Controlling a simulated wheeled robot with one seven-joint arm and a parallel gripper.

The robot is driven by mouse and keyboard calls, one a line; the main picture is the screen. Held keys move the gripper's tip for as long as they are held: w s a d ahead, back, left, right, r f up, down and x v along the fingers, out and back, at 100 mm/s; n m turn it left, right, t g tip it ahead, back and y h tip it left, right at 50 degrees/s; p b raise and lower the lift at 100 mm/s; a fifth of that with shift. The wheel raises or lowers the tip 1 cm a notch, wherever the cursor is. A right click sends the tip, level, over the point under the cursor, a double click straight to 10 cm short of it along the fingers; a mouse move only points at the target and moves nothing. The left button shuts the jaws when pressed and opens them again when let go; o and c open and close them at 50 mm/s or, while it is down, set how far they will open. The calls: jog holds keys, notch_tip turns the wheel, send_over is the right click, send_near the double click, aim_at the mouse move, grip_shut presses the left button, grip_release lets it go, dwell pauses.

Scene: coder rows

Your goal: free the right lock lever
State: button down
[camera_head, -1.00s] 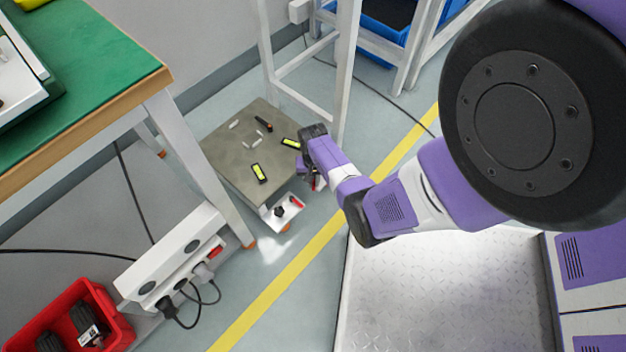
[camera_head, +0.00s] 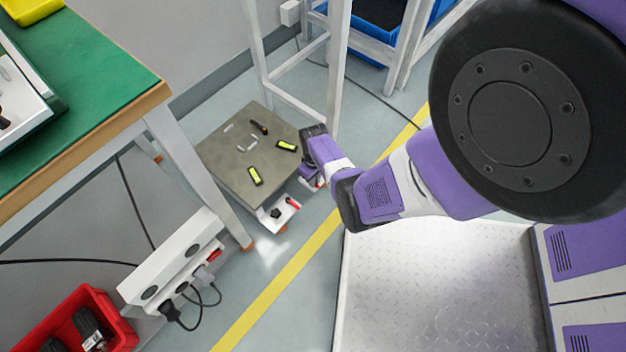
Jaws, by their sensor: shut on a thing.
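A low grey-brown plate (camera_head: 222,158) stands on the floor beside the bench. A white bracket (camera_head: 268,222) at its near corner carries a black knob and a red-tipped part. My gripper (camera_head: 311,178) is low at the plate's right corner, by a second white bracket with some red (camera_head: 320,184). It is shut on what appears to be the right lock lever there. The arm's end covers most of the lever and the fingers, so the lever's exact position cannot be made out. Two yellow-and-black pieces (camera_head: 255,176) (camera_head: 287,146) lie on the plate.
The green-topped bench (camera_head: 100,75) and its white leg stand left of the plate. A white frame (camera_head: 338,75) rises behind it. A white socket strip (camera_head: 172,262) with plugs and a red bin (camera_head: 118,320) are at lower left. Open floor lies in front.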

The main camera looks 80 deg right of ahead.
jog(key=shift+d+n, duration=0.1)
jog(key=shift+n, duration=0.3)
jog(key=c, duration=1.5)
grip_release()
notch_tip(320, 180, up, 8)
jog(key=p, duration=0.5)
jog(key=shift+f, duration=0.1)
